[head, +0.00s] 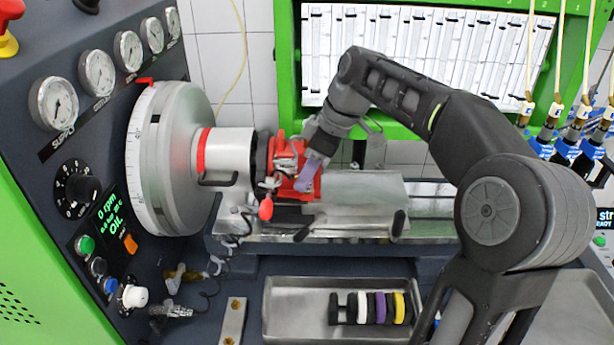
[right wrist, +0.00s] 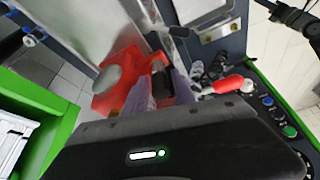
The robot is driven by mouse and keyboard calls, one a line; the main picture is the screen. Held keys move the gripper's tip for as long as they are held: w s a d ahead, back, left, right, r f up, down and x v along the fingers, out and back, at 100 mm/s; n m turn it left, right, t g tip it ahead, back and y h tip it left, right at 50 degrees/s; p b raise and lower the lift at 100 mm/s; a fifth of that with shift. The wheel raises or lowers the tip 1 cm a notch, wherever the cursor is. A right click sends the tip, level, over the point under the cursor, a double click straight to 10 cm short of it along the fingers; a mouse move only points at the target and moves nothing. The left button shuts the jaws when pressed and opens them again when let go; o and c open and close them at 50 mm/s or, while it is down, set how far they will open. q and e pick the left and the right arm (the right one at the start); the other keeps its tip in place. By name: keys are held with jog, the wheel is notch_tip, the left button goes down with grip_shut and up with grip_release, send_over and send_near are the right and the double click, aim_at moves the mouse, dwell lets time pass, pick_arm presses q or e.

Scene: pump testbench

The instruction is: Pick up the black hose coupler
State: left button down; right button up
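My right gripper (head: 307,180) reaches down at the red pump (head: 285,165), beside the white cylinder of the bench. Its lilac fingers (right wrist: 163,95) stand apart in the right wrist view. A short black cylindrical part (right wrist: 160,77) lies between or just beyond them, against the red pump body (right wrist: 118,75). It may be the black hose coupler, but I cannot tell whether the fingers touch it. In the head view the gripper and arm hide this spot. A row of black, white, purple and yellow ring-like pieces (head: 364,308) lies in the metal tray (head: 300,290). My left gripper is not in view.
The gauge panel (head: 85,140) and large graduated wheel (head: 165,155) stand close on the left. A red-knobbed lever (head: 266,208) hangs beside the pump. A green-framed rack (head: 285,70) rises behind. A flat metal plate (head: 360,187) lies right of the pump.

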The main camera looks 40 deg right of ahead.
jog(key=shift+c, duration=0.2)
grip_shut()
jog(key=shift+r, duration=0.1)
notch_tip(320, 180, up, 4)
jog(key=shift+w+r, duration=0.1)
jog(key=shift+r, duration=0.05)
notch_tip(320, 180, up, 5)
jog(key=p, duration=0.4)
jog(key=shift+r+p, duration=0.3)
jog(key=shift+p, duration=0.1)
dwell(0.4)
